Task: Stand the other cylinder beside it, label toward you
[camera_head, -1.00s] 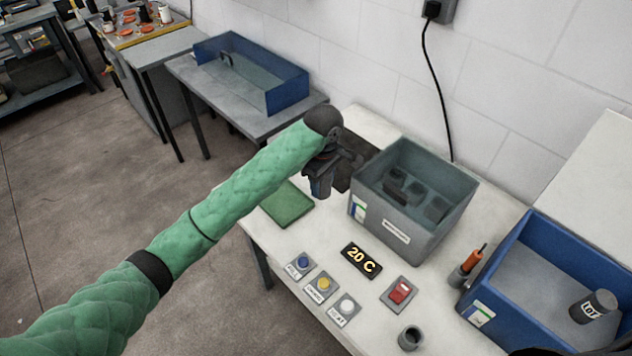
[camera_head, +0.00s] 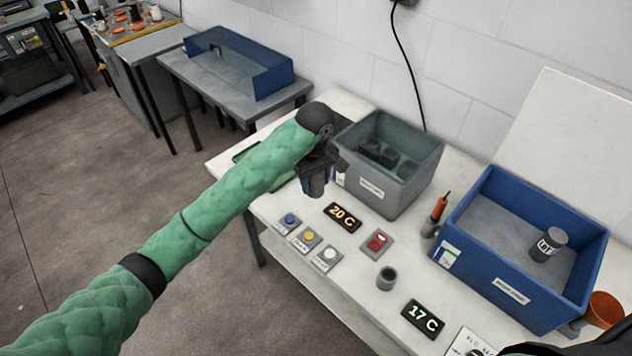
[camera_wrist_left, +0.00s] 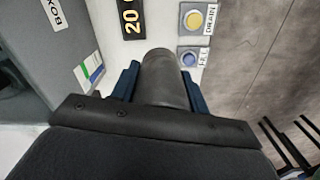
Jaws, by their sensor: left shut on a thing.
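My left gripper (camera_head: 316,184) is shut on a dark grey cylinder, which shows between the blue fingers in the left wrist view (camera_wrist_left: 164,80). It is held above the table by the grey bin's near left corner. I see no label on its visible side. The other cylinder (camera_head: 548,246), dark grey with a pale label reading "LOT", is inside the blue bin (camera_head: 478,258) at the right. It looks upright, its label facing me and to the left. My right gripper is not in view.
Along the table are three buttons (camera_head: 309,237), a "20 C" display (camera_head: 342,216), a red switch (camera_head: 376,242), a small grey cup (camera_head: 387,278), an orange-handled tool (camera_head: 440,208) and a "17 C" display (camera_head: 422,318). The blue bin's floor is mostly free.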

